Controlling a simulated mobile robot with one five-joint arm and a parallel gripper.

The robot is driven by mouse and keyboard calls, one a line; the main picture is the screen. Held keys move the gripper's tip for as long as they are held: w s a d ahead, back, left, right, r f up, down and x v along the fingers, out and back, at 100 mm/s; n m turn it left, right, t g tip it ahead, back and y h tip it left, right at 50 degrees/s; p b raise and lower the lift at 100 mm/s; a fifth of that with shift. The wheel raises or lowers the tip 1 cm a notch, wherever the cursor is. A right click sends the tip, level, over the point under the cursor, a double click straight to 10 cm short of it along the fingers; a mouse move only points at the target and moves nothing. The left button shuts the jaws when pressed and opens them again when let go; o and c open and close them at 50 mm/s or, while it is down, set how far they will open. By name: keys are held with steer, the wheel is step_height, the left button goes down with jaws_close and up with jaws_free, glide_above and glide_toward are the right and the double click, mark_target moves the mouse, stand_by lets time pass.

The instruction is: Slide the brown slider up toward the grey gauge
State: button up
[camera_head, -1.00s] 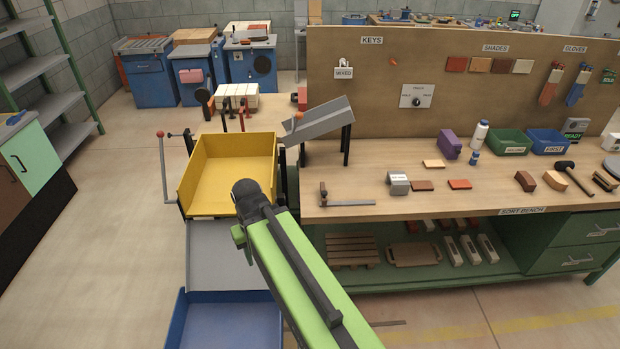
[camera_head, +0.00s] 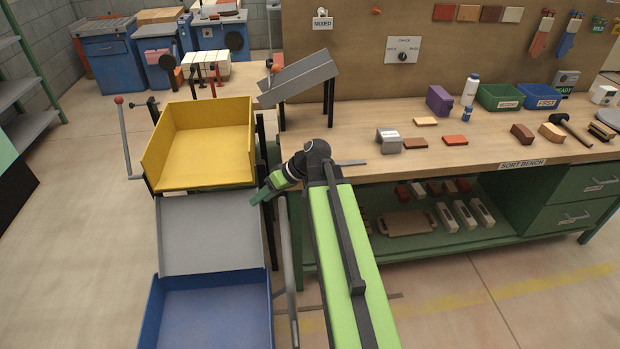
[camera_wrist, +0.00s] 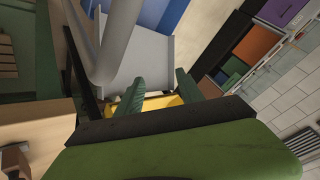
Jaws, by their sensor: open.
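My gripper (camera_head: 262,193) hangs left of the bench's front left corner, over the right edge of the grey chute, pointing down and left. In the wrist view its two green fingers (camera_wrist: 158,95) are apart with nothing between them. A grey flat bar (camera_head: 350,162) lies near the bench's front left edge; my arm hides its left end, where the brown upright piece stood. A small brown block (camera_wrist: 14,158) shows on the bench at the wrist view's lower left, probably the slider. A grey arched block (camera_head: 388,141), possibly the gauge, stands farther back on the bench.
A yellow tray (camera_head: 205,150), grey chute (camera_head: 210,235) and blue bin (camera_head: 210,315) step down left of the bench (camera_head: 500,140). A grey post (camera_head: 288,265) stands close by my gripper. A sloped grey ramp (camera_head: 300,78) rises behind. Small bricks (camera_head: 456,140) lie right of the arched block.

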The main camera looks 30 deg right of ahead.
steer(key=w+d+f+t+y+b, duration=0.1)
steer(key=d+f+t+b, duration=0.35)
steer(key=d+b, duration=0.6)
steer(key=s+d+r+n+t+h+b, duration=0.1)
steer(key=s+d+r+t+b, duration=0.2)
steer(key=d, duration=0.7)
steer(key=s+d+t+h+b, duration=0.15)
steer(key=d+t, duration=0.25)
steer(key=d, duration=0.6)
steer(key=shift+y, duration=0.25)
steer(key=x, duration=1.6)
steer(key=shift+w+a+r, duration=0.15)
steer(key=shift+a+r, duration=0.15)
steer(key=shift+c, duration=0.2)
jaws_close()
